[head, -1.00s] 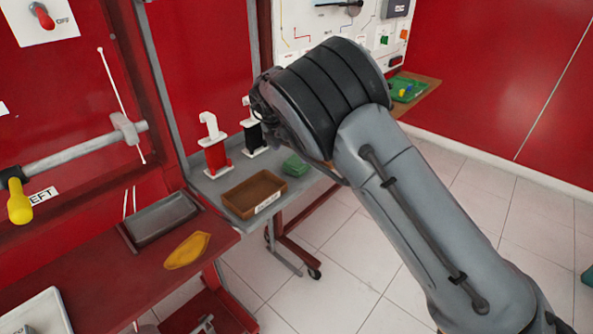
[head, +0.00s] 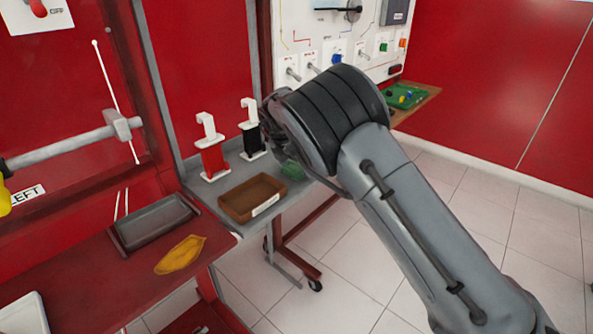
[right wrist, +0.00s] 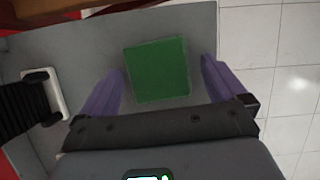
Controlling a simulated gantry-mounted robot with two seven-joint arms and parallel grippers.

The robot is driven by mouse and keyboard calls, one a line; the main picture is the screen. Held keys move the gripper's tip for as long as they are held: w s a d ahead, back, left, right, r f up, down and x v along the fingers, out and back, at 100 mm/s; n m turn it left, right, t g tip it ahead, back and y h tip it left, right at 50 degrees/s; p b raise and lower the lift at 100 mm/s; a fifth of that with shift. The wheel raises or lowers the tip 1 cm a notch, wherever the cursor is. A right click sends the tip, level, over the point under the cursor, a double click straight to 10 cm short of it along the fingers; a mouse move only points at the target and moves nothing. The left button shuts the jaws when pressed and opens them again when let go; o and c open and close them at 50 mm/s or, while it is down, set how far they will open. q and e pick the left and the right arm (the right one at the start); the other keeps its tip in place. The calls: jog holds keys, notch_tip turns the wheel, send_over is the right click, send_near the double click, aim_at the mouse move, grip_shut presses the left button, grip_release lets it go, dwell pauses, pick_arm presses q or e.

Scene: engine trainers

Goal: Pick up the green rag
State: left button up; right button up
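The green rag (head: 291,171) lies on the grey bench top, partly hidden behind my right arm in the head view. In the right wrist view the rag (right wrist: 157,70) is a flat green square. My right gripper (right wrist: 163,65) has its two purple fingers apart, one on each side of the rag, with grey surface showing between each finger and the rag. The height of the fingers over the bench is hard to tell. In the head view my right arm hides the fingers. My left gripper is not in view.
A brown tray (head: 235,205) sits left of the rag. Red (head: 211,160) and black (head: 252,140) spools on white stands are behind it. A yellow cloth (head: 181,255) and grey tray (head: 150,224) lie on the red bench. A wired panel (head: 300,40) stands behind.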

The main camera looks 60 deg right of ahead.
aim_at(297, 166)
jog(key=c, duration=1)
jog(key=shift+r+p, duration=0.7)
jog(key=shift+r, duration=0.1)
jog(key=r, duration=0.1)
jog(key=r+p, duration=0.2)
jog(key=shift+s+r, duration=0.2)
jog(key=shift+s, duration=0.1)
jog(key=shift+s+d+r+p, duration=0.15)
jog(key=shift+s+r+p, duration=0.8)
jog(key=shift+s, duration=0.9)
jog(key=shift+s+d+r+p, duration=0.2)
jog(key=shift+s+r+p, duration=0.75)
jog(key=shift+s, duration=0.9)
jog(key=shift+s+d+r+p, duration=0.15)
jog(key=shift+s+r+p, duration=0.75)
jog(key=shift+s, duration=0.95)
jog(key=shift+r, duration=0.2)
jog(key=o, duration=0.4)
jog(key=shift+c, duration=1.4)
